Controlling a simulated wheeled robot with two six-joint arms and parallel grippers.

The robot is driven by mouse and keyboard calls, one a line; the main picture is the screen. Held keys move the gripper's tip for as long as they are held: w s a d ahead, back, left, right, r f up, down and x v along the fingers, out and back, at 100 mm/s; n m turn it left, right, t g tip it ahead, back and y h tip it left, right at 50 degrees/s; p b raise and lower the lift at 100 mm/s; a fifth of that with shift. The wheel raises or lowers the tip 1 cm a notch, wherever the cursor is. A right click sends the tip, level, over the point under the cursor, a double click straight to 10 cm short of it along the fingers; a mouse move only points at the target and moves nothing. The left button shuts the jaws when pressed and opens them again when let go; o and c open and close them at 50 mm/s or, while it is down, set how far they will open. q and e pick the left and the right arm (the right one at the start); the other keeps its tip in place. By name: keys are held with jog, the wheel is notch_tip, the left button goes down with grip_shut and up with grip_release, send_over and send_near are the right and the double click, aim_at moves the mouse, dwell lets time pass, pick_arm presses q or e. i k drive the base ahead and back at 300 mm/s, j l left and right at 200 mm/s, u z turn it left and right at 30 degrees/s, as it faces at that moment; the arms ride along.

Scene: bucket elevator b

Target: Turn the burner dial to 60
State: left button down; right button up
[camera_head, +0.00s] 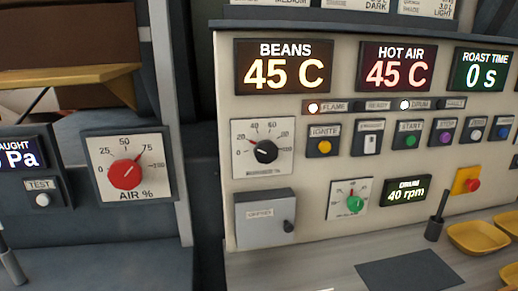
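The burner dial is a black round knob (265,151) on a white square plate (240,165) in the left part of the cream control panel. Its printed scale arcs over the knob, with 40 and 60 near the top. The knob's reddish pointer is directed to the upper left, toward the low end of the scale, below 40. The label under the knob is blurred, so its word is hard to read. Neither of my grippers shows in the head view, and nothing touches the knob.
A red air dial (125,174) is on the dark panel to the left. An ignite button (325,147) and a green dial (355,203) sit close to the burner dial. A grey box (263,222) juts out below it. Yellow trays (475,237) lie on the right.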

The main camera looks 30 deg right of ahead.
aim_at(265, 151)
jog(key=z, duration=1)
jog(key=k+l+z, duration=0.1)
jog(key=k+z, duration=0.3)
jog(key=k+l+z, duration=0.25)
jog(key=k+z, duration=0.15)
jog(key=k, duration=0.2)
jog(key=k+l, duration=0.2)
jog(key=k, duration=0.15)
